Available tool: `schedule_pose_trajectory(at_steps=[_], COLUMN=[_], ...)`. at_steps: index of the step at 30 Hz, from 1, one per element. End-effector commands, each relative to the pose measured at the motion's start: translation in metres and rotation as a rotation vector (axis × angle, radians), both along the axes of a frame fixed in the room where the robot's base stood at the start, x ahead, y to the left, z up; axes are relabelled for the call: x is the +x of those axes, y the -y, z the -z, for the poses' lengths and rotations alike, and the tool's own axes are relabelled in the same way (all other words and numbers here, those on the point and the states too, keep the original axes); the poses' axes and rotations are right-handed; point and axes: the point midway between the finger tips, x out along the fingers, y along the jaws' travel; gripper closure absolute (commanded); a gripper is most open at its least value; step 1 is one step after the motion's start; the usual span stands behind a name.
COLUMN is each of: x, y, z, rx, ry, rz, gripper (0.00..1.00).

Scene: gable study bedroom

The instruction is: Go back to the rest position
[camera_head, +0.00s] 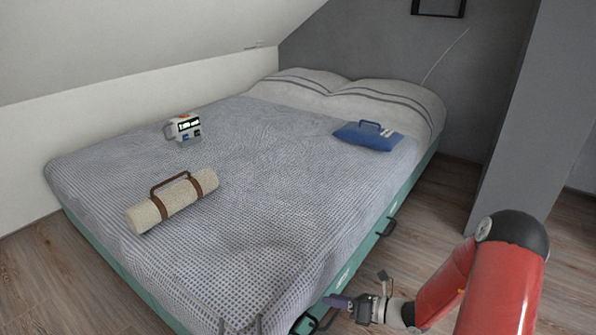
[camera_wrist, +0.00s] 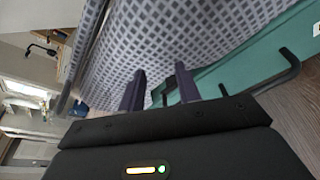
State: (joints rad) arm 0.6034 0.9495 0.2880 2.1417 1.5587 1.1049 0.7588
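My gripper (camera_head: 338,301) is low at the near right side of the bed, beside its teal side panel and close to a dark handle there. In the wrist view, its two dark purple fingers (camera_wrist: 160,90) are apart. I see no object held between them; the blanket edge and teal panel show behind. My red arm comes in from the lower right. I cannot tell whether a fingertip touches the bed.
The bed (camera_head: 250,220) carries a beige roll with brown straps (camera_head: 172,202), a white-grey box with a handle (camera_head: 184,128) and a blue cushion-like bag (camera_head: 367,136). A dark handle (camera_head: 387,227) sticks out from the bed's side. Wooden floor (camera_head: 440,205) is clear at right, before a grey wall (camera_head: 525,130).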

Motion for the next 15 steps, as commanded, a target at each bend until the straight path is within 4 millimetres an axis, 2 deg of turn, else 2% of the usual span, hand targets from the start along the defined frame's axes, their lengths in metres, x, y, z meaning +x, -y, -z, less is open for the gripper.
schedule_pose_trajectory(at_steps=[1,3,9,15], x=[-0.007,-0.019,-0.063,-0.109], y=[-0.007,-0.015,-0.028,-0.027], z=[-0.028,-0.055,-0.125,-0.186], rx=[-0.079,-0.184,-0.473,-0.755], ry=[0.081,0.190,0.500,0.801], rz=[-0.092,-0.221,-0.586,-0.938], gripper=[0.67,0.67,0.67,0.67])
